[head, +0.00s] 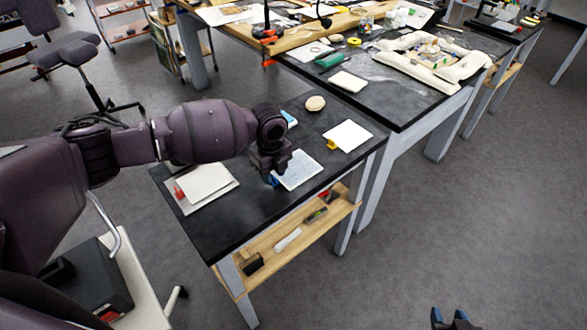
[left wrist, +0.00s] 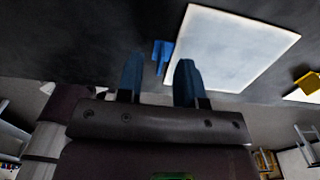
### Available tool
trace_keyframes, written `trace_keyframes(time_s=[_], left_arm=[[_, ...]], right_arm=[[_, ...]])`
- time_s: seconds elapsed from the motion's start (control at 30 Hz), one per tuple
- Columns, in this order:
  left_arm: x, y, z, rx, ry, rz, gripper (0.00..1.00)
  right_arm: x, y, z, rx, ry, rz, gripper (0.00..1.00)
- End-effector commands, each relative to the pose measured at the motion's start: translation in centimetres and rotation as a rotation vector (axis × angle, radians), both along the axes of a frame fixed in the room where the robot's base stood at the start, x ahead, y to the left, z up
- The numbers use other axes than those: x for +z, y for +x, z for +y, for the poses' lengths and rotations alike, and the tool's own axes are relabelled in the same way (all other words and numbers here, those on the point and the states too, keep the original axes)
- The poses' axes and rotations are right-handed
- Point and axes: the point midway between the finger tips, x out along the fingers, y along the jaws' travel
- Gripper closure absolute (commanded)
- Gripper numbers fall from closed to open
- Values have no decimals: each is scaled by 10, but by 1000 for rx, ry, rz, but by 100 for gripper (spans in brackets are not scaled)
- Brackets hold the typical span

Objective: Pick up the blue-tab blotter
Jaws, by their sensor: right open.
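The blue-tab blotter, a pale flat sheet (head: 301,170), lies on the black table beside my left gripper (head: 272,177). In the left wrist view the sheet (left wrist: 236,45) fills the upper right, and its blue tab (left wrist: 162,54) shows between the two blue fingers. My left gripper (left wrist: 160,64) is open with nothing held; I cannot tell its exact height above the table. In the head view the gripper partly covers the tab side. My right gripper (head: 450,318) is open at the bottom edge, over the floor and away from the table.
A red-tab blotter (head: 213,180) lies left and a yellow-tab blotter (head: 349,135) lies right on the same table. A round beige object (head: 315,103) and a small blue-and-white item (head: 290,118) lie behind. A wooden shelf (head: 270,262) below holds small items.

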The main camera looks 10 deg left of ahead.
Motion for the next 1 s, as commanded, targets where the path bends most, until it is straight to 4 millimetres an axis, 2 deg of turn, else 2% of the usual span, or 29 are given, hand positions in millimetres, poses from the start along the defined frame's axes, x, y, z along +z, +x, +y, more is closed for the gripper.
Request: trace_keyframes(time_s=[0.1, 0.3, 0.53, 0.87, 1.0], left_arm=[[-9, 0, 0, 0, -1, 1, 66], [-9, 0, 0, 0, 0, 0, 66], [-9, 0, 0, 0, 0, 0, 100], [-9, 0, 0, 1, -1, -1, 100], [-2, 1, 0, 0, -1, -2, 100]], right_arm=[[-1, 0, 0, 0, 0, 0, 57], [-4, -2, 0, -1, 0, 7, 57], [-9, -9, -2, -4, -1, 23, 57], [-9, -10, -2, -6, -1, 25, 57], [-6, -7, -2, -4, -1, 18, 57]])
